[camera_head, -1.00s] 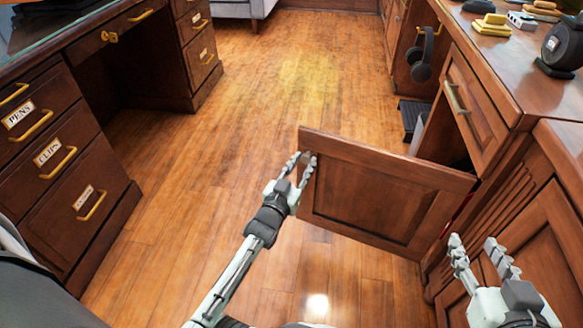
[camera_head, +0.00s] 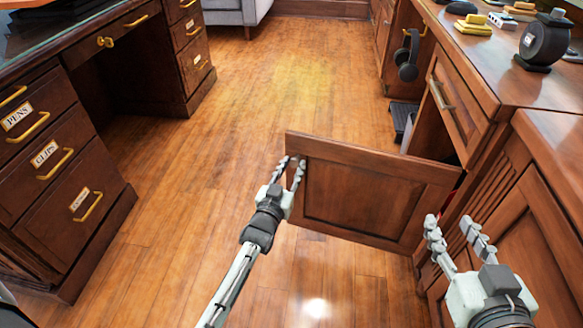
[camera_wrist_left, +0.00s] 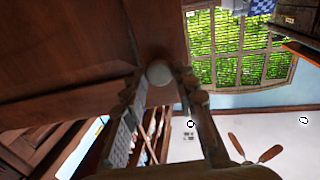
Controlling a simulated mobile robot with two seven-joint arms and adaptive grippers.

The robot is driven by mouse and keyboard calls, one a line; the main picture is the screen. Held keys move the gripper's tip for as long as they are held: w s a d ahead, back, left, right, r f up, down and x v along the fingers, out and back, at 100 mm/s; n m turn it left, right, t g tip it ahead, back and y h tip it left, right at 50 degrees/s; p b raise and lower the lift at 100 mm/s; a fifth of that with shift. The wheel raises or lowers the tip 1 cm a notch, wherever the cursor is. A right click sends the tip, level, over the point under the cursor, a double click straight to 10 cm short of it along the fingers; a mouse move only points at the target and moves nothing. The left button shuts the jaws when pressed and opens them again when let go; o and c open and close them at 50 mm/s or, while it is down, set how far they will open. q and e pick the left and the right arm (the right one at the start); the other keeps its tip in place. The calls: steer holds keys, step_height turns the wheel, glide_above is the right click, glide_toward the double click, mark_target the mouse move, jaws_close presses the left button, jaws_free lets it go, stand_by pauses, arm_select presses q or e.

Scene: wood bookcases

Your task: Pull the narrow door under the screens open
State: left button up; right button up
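The narrow door (camera_head: 365,195) is a dark brown wood panel. It stands swung well out from the right-hand cabinet, its free edge to the left. My left gripper (camera_head: 291,165) is at that free edge, near the upper corner. In the left wrist view a round knob (camera_wrist_left: 159,73) sits between the tips of my left fingers (camera_wrist_left: 158,90), which stand apart with what look like slim gaps beside it. My right gripper (camera_head: 452,228) is open and empty, in front of the cabinet to the right of the door. The screens are not in the head view.
A desk with labelled drawers (camera_head: 62,165) stands on the left. The wood floor (camera_head: 210,150) between desk and cabinet is clear. The right counter (camera_head: 490,60) carries small items and a black round device (camera_head: 545,42). Headphones (camera_head: 407,58) hang further back.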

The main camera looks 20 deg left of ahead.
arm_select(q)
steer(key=o, duration=0.5)
steer(key=shift+c, duration=0.2)
steer(key=s, duration=1.2)
steer(key=shift+d, duration=0.15)
